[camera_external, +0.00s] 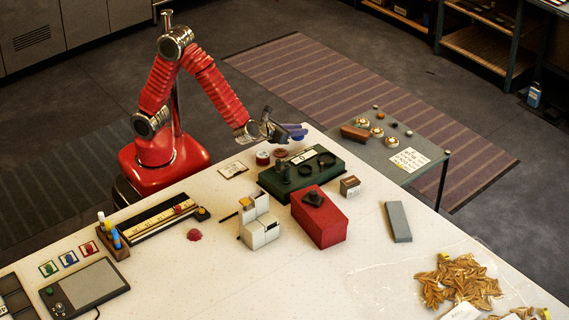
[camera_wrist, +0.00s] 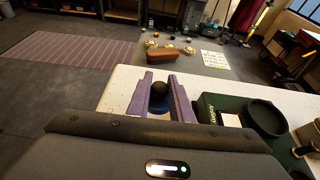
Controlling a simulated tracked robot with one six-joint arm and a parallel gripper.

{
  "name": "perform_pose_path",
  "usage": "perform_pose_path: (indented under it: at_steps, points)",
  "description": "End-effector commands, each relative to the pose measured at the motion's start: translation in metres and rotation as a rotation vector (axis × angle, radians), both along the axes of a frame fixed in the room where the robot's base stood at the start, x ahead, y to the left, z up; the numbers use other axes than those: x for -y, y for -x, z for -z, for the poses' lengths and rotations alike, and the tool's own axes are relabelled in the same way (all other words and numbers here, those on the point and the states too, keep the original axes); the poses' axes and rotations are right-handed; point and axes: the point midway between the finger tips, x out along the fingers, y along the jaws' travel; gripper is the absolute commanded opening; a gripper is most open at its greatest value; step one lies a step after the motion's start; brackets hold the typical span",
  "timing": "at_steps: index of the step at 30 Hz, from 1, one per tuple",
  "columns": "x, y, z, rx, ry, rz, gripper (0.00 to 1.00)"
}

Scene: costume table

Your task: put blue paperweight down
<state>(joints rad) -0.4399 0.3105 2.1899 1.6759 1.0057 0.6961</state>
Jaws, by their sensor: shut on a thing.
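The blue paperweight (camera_wrist: 158,107) has a blue base and a round dark knob. In the wrist view it sits between the two purple fingers of my gripper (camera_wrist: 161,82), which is shut on it. In the external view my gripper (camera_external: 291,131) is at the far edge of the white table (camera_external: 330,264), behind the green box. Only a bit of the blue paperweight (camera_external: 299,138) shows there, below the fingers. I cannot tell whether its base touches the table.
A dark green box (camera_external: 318,175) with round dark parts stands close to my gripper, at its right in the wrist view. Small red round items (camera_external: 263,158) lie beside it. A red box (camera_external: 319,222) and a grey block (camera_external: 398,222) stand nearer. A lower side table (camera_external: 430,149) adjoins behind.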

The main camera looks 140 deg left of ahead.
Motion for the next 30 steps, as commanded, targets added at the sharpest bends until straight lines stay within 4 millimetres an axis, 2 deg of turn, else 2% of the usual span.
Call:
perform_pose_path:
  at_steps: [11, 23, 24, 30]
  points:
    - [0.0, 0.0, 0.035, -0.002, 0.0, 0.0, 0.0]
    - [0.0, 0.0, 0.038, 0.0, 0.0, 0.0, 0.0]
    - [0.0, 0.0, 0.039, 0.0, 0.0, 0.0, 0.22]
    - [0.0, 0.0, 0.039, 0.0, 0.0, 0.0, 0.36]
